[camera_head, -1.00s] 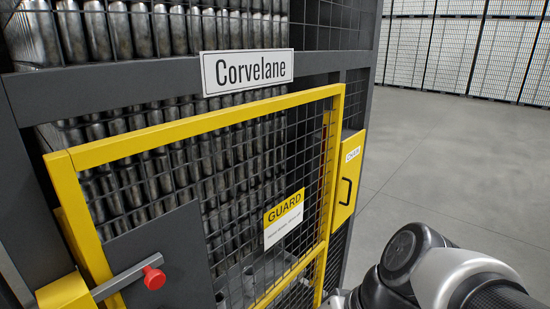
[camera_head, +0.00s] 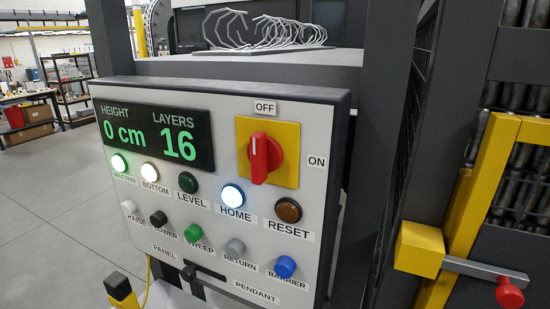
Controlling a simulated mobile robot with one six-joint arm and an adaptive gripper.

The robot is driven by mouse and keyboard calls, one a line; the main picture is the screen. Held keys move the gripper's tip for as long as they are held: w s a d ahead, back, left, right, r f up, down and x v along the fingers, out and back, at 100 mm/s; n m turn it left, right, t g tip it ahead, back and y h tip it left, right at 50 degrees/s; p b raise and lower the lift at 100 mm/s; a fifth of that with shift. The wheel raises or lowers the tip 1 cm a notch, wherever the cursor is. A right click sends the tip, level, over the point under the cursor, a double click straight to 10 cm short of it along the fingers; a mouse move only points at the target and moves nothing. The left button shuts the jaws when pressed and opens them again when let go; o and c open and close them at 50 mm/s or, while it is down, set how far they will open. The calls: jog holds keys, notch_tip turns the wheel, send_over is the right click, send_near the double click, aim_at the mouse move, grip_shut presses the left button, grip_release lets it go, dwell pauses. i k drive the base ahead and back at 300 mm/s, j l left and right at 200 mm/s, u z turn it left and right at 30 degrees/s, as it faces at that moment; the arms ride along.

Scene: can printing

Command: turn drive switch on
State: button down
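The drive switch (camera_head: 265,158) is a red rotary knob on a yellow square plate (camera_head: 285,134), at the upper right of a grey control panel (camera_head: 230,107). Its white mark points up, toward the OFF label (camera_head: 265,107). The ON label (camera_head: 316,161) is to the right of the plate. My gripper is not in the head view, so its state does not show.
The panel has a display (camera_head: 157,137) reading 0 cm and 16 layers, with lamps and buttons below. A PANEL/PENDANT selector (camera_head: 203,275) is at the bottom. A yellow guard frame with a red-knobbed latch (camera_head: 509,292) stands at right. Open floor (camera_head: 60,200) lies left.

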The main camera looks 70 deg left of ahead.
aim_at(265, 154)
jog(key=u, duration=2.65)
